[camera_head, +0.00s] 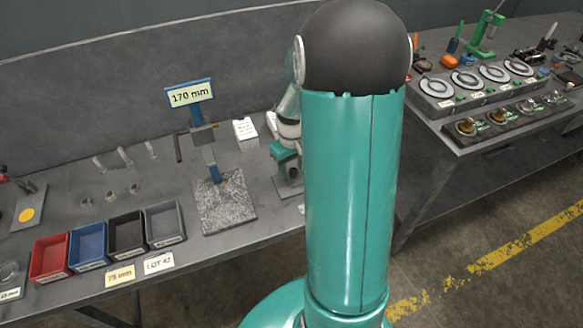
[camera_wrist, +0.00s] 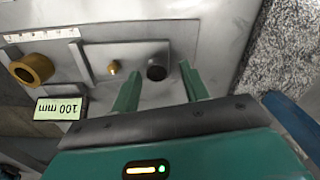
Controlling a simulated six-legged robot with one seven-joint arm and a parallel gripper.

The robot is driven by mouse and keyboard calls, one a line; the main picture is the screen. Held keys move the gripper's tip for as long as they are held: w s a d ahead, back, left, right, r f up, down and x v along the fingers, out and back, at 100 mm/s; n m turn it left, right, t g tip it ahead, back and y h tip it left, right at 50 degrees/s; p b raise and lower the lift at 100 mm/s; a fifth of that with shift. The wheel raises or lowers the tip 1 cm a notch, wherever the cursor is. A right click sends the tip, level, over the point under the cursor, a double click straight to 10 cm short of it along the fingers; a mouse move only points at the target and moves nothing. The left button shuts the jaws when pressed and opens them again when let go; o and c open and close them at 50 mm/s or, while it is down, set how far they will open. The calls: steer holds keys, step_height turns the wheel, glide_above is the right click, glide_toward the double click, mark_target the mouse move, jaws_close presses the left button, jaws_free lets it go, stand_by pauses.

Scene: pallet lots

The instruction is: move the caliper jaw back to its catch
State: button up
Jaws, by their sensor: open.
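My gripper (camera_wrist: 160,78) is open, its two green fingers apart above a grey plate (camera_wrist: 102,60) in the wrist view. A dark round part (camera_wrist: 156,72) shows between the fingertips; I cannot tell whether they touch it. A small brass pin (camera_wrist: 112,69) stands on the plate beside it. A brass ring (camera_wrist: 33,68) and a marked scale strip (camera_wrist: 28,36) lie further left. A green "100 mm" label (camera_wrist: 60,107) appears upside down. I cannot tell for sure which part is the caliper jaw or its catch. In the head view my arm hides most of this area.
A speckled granite block (camera_head: 226,205) bears a blue post with a "170 mm" sign (camera_head: 190,93). Red (camera_head: 50,256), blue (camera_head: 88,246), black (camera_head: 126,235) and grey (camera_head: 165,224) bins line the front edge. Another bench (camera_head: 440,128) with round dials stands at the right.

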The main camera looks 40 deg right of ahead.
step_height(320, 180, up, 13)
stand_by(0.3)
steer(key=shift+a, duration=0.1)
steer(key=s+a+r+t, duration=0.2)
steer(key=s+a+r, duration=0.1)
steer(key=a, duration=0.4)
steer(key=s+a+r+t, duration=0.1)
steer(key=s+a+r, duration=0.3)
steer(key=a, duration=0.3)
steer(key=s+a+r+n+t, duration=0.1)
steer(key=s+a+r+t, duration=0.1)
steer(key=s+a, duration=0.3)
steer(key=shift+s+a+r+t, duration=0.3)
steer(key=shift+a+r, duration=0.35)
steer(key=shift+a, duration=0.4)
